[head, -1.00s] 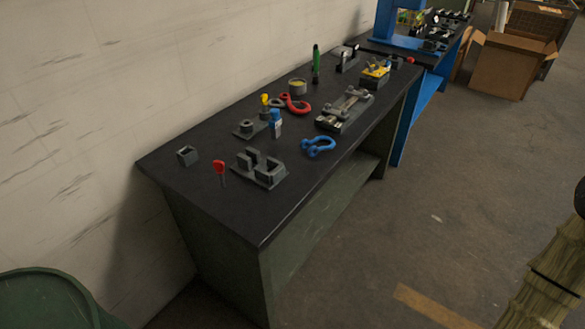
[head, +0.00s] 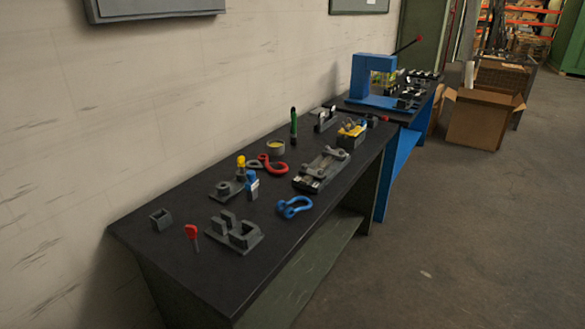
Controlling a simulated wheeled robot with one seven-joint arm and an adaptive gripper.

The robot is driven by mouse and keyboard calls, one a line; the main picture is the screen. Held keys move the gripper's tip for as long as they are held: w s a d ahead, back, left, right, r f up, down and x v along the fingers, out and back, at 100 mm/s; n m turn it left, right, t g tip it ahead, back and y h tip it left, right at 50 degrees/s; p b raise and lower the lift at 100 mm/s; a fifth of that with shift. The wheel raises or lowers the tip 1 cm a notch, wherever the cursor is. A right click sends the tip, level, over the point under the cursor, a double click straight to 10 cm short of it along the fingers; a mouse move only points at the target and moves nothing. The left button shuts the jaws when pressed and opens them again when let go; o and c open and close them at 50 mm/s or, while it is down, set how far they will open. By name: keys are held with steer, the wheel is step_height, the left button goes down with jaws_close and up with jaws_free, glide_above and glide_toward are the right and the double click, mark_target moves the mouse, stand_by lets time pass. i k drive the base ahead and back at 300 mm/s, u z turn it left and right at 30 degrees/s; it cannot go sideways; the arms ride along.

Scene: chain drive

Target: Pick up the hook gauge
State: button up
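Several small tools stand on the dark bench top (head: 190,275) in the head view. I cannot tell for sure which is the hook gauge. A small red-topped tool (head: 192,235) stands upright at the near left end. A yellow-topped piece (head: 241,164) and a blue-topped piece (head: 252,184) stand close together near a dark block. My gripper is not in view.
A blue press (head: 362,82) stands beyond. Open floor (head: 450,240) lies right of the bench.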

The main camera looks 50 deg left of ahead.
mark_target(251, 185)
steer(key=z, duration=0.1)
steer(key=i, duration=0.6)
steer(key=u, duration=1.35)
